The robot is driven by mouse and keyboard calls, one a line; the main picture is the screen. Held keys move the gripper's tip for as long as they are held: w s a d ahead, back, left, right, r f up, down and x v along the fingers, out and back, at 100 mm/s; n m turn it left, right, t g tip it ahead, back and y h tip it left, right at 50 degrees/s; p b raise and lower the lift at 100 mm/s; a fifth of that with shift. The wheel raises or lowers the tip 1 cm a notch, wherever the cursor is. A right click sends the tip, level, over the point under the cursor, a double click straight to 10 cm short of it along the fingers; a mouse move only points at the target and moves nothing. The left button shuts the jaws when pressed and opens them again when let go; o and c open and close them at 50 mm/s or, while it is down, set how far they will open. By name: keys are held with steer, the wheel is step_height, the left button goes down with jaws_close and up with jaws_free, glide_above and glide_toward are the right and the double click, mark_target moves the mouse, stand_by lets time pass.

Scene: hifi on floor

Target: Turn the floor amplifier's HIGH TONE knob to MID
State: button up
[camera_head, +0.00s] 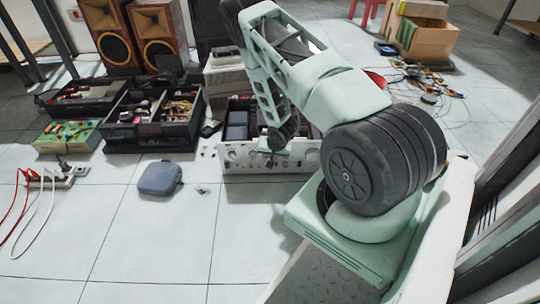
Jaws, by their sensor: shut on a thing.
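The floor amplifier (242,163) stands on the tiles in the middle of the view, a silver-fronted unit with several knobs on its front panel and a dark open top. My gripper (270,162) is low at the amplifier's front panel, with its fingertips at a knob near the panel's middle. The gripper is shut on that knob. The knob itself is mostly hidden by the fingers. The lettering is too small to read, so I cannot tell which knob it is or where it points. My arm covers the right part of the amplifier.
Black trays of parts (153,121) and a green circuit board (68,136) lie to the left. A blue-grey case (160,178) lies on the floor. A power strip (62,177) with cords is at far left. Wooden speakers (160,35) stand behind.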

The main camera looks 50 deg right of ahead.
steer(key=shift+r+p, duration=0.1)
steer(key=shift+p, duration=0.2)
steer(key=shift+s+d+f+m+t+y+p, duration=0.2)
steer(key=shift+m+t+y+p, duration=0.1)
steer(key=shift+t+y+p, duration=0.7)
steer(key=shift+s+d+f+m+t+y+p, duration=0.15)
steer(key=shift+m+t+y+p, duration=0.25)
steer(key=shift+t+y, duration=0.6)
steer(key=shift+a+t, duration=0.1)
steer(key=shift+t, duration=0.2)
steer(key=o, duration=1)
steer(key=shift+c, duration=0.2)
